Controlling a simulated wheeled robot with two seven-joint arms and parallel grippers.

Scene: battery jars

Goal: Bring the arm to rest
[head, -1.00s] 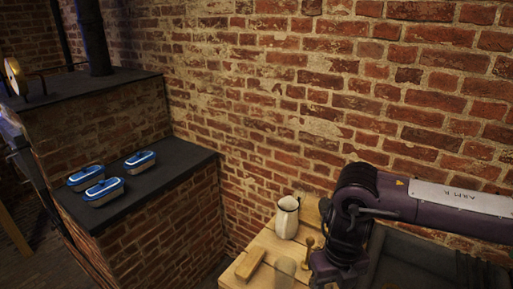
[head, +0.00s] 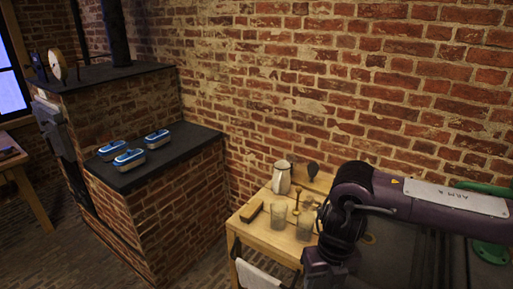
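My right arm (head: 420,198), labelled ARM R, comes in from the right edge and bends downward at its dark joint. Its gripper is out of the frame below or hidden. My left arm and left gripper do not show. The arm stands in front of the right end of a wooden table (head: 262,238).
The wooden table holds a white jug (head: 282,178), a wooden block or brush (head: 252,211), two clear glasses (head: 305,224) and a small brass item (head: 297,201). A cloth (head: 258,277) hangs at its front. Green pieces (head: 490,252) show at far right. The floor (head: 195,265) before the stove looks clear.

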